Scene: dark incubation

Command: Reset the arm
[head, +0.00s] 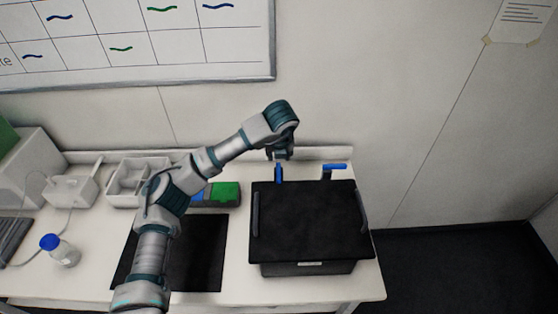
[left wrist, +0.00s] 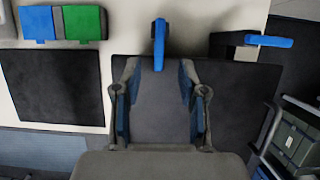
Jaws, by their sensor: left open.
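My left arm reaches in from the left in the head view, and my left gripper (head: 279,155) hangs above the back left edge of a black lidded box (head: 310,215). In the left wrist view my left gripper (left wrist: 159,70) has its two fingers spread, with nothing held between them. A blue-tipped handle (left wrist: 159,42) stands just beyond the fingertips; it also shows below the gripper in the head view (head: 278,173). A second blue handle (head: 335,167) is to its right, behind the box. My right gripper is not in view.
A black mat (head: 195,265) lies left of the box. The table's right edge is near the box, with open floor beyond.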

